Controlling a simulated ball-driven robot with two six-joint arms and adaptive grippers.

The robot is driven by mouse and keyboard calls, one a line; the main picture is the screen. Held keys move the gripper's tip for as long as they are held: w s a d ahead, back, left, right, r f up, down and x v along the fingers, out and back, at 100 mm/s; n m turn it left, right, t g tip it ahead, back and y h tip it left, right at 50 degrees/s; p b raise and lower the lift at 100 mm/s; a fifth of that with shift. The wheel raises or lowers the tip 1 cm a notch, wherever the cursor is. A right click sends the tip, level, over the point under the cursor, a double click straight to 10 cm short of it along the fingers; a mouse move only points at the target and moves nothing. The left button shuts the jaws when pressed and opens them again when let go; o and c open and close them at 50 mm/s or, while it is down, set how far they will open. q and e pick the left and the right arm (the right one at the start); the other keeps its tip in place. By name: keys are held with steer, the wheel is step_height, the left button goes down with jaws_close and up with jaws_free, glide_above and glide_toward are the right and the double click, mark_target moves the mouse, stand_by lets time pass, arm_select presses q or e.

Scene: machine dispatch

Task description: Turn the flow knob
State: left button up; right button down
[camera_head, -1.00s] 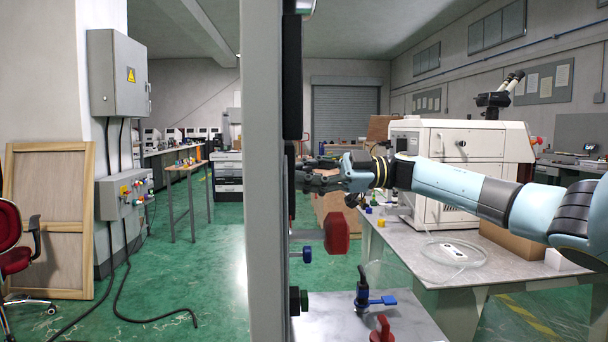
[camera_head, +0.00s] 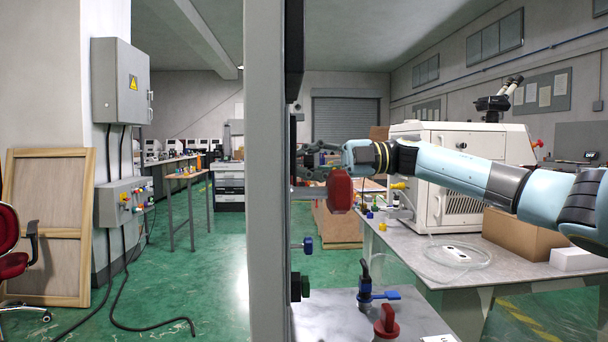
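No label for the flow knob can be read. My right gripper (camera_head: 308,160) reaches in from the right, just above the red knob in the picture. Its fingers look apart with nothing seen between them; the tips lie close to the post's edge and are partly hard to make out. I cannot tell whether it touches the red knob. My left gripper is not in view.
The grey post (camera_head: 265,190) blocks the middle of the view. A blue-handled valve (camera_head: 378,296) and a red knob (camera_head: 386,322) stand on a grey surface (camera_head: 330,322) below. A bench (camera_head: 425,262) with a white machine (camera_head: 462,150) stands behind my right arm.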

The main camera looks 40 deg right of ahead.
steer(key=shift+f+n+b, duration=0.1)
steer(key=shift+n+b, duration=1.45)
steer(key=shift+n, duration=0.55)
steer(key=c, duration=1.1)
jaws_free()
steer(key=shift+s+d, duration=0.1)
steer(key=shift+d, duration=0.05)
steer(key=shift+c, duration=0.2)
steer(key=shift+o, duration=0.4)
